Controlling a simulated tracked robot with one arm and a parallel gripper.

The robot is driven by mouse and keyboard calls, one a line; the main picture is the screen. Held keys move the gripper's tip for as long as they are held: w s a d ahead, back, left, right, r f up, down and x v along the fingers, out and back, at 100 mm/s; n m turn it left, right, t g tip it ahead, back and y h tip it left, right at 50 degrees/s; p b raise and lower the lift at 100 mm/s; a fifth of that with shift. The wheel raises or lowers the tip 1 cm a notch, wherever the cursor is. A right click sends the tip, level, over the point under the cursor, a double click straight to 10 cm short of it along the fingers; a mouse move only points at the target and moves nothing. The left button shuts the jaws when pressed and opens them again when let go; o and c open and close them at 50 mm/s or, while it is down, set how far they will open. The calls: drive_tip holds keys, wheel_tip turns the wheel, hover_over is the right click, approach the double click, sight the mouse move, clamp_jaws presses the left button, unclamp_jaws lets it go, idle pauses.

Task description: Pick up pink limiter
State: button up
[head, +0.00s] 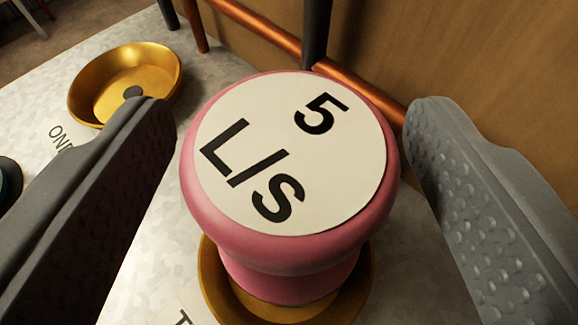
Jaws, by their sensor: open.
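The pink limiter (290,255) stands upright in a gold dish, in the middle of the head view. Its round cream top is marked "5 L/s". My gripper (286,118) is open, with one grey finger to the left of the limiter and one to the right. Visible gaps separate both fingers from the limiter's sides. The limiter's lower part narrows, and its foot rests in the gold dish (364,283), whose rim shows around it.
An empty gold dish (105,68) sits at the upper left on the pale speckled surface (215,62). A copper pipe (262,32) and a dark upright post (316,35) are close behind the limiter, before a brown wall (470,50). A dark round thing is cut off at the left edge.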

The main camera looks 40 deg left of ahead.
drive_tip(key=shift+x, duration=1.05)
clamp_jaws()
